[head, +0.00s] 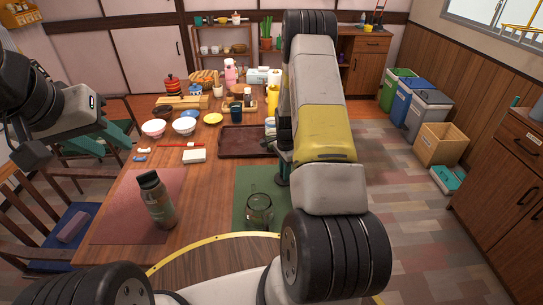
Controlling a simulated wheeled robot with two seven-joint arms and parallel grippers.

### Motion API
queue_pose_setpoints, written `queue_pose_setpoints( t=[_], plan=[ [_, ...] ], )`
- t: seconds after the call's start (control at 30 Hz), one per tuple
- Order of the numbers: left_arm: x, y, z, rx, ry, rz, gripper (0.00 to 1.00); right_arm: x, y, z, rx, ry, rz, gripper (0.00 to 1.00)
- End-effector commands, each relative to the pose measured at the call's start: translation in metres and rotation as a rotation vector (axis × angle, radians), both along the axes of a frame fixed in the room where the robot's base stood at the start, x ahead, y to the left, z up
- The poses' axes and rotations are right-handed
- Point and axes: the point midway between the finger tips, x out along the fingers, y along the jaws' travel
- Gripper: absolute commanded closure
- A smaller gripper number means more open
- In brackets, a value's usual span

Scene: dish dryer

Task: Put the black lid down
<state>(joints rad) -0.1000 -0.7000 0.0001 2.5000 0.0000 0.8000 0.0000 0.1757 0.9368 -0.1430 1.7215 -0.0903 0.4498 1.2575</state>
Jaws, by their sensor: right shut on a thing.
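My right gripper (284,152) is partly hidden behind my own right arm, over the table near the right end of the brown tray. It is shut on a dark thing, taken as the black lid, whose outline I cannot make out. A clear glass mug (259,208) stands on the green mat (245,181), nearer to me than this gripper. A grey-green bottle (160,205) with a dark top stands upright on the dark red mat (112,228). My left gripper (32,154) is at the far left, away from these things; its jaw opening is unclear.
Cups and a pink bottle (231,72) crowd the far end. Wood between the mats is bare.

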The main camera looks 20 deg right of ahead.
Motion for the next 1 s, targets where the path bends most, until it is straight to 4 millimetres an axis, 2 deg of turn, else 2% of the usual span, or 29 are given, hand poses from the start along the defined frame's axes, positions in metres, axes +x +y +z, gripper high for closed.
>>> queue_pose_setpoints(
  t=[0.2,0.23,0.33,0.73,0.87,1.0],
  plan=[
    [0.0,0.0,0.0,0.0,0.0,0.0,0.64,0.0,0.0,-0.002,0.0,0.0,0.0,1.0],
    [0.0,0.0,0.0,0.0,0.0,0.0,0.64,0.0,0.0,-0.002,0.0,0.0,0.0,0.78],
    [0.0,0.0,0.0,0.0,0.0,0.0,0.64,0.0,0.0,-0.002,0.0,0.0,0.0,0.58],
    [0.0,0.0,0.0,0.0,0.0,0.0,0.64,0.001,0.0,0.004,-0.001,-0.002,0.0,0.58],
    [0.0,0.0,0.0,0.0,0.0,0.0,0.64,0.002,0.0,0.023,-0.001,-0.005,0.0,0.58],
    [0.0,0.0,0.0,0.0,0.0,0.0,0.64,0.002,0.0,0.053,-0.001,-0.005,0.001,0.58]
  ],
)
